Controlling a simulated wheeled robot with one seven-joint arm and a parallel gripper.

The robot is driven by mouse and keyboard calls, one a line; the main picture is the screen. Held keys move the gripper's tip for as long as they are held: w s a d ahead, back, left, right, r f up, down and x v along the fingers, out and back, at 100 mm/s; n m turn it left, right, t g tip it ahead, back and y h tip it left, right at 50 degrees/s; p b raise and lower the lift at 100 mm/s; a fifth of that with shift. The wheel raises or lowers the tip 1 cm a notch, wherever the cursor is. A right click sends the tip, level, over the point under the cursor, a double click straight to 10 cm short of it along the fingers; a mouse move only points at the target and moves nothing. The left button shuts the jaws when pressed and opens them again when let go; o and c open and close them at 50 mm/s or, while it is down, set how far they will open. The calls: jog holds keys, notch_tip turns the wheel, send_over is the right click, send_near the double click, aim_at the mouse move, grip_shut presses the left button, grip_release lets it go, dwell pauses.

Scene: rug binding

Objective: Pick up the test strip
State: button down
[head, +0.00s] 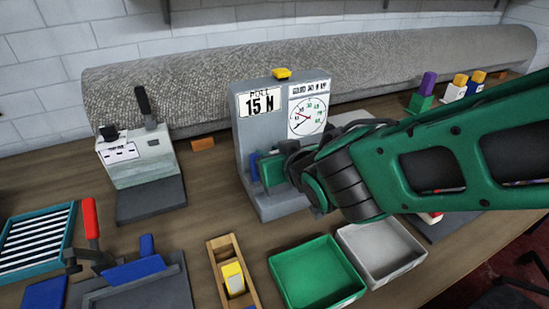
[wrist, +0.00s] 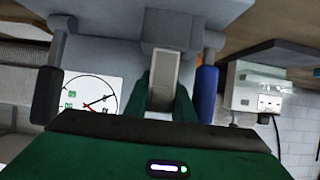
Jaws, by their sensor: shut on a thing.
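The test strip (wrist: 163,82) is a short pale grey-beige piece between the green fingers of my gripper (wrist: 164,100) in the wrist view. My gripper is shut on it. The strip's far end meets a grey block of the pull tester, and I cannot tell whether it is clamped there. In the head view my gripper (head: 272,170) is at the front of the grey pull tester (head: 250,140), which bears a "15 N" card and a round dial (head: 307,116). The strip is hidden there by my gripper and arm.
A blue grip (wrist: 207,93) and a dark grip (wrist: 46,95) flank my fingers. A green tray (head: 318,273) and a grey tray (head: 381,252) stand in front of the tester. A wooden holder with a yellow block (head: 233,279) and a grey machine (head: 140,160) are to the left.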

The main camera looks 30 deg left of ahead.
notch_tip(320, 180, up, 27)
jog(key=shift+r, duration=0.15)
dwell(0.6)
dwell(0.9)
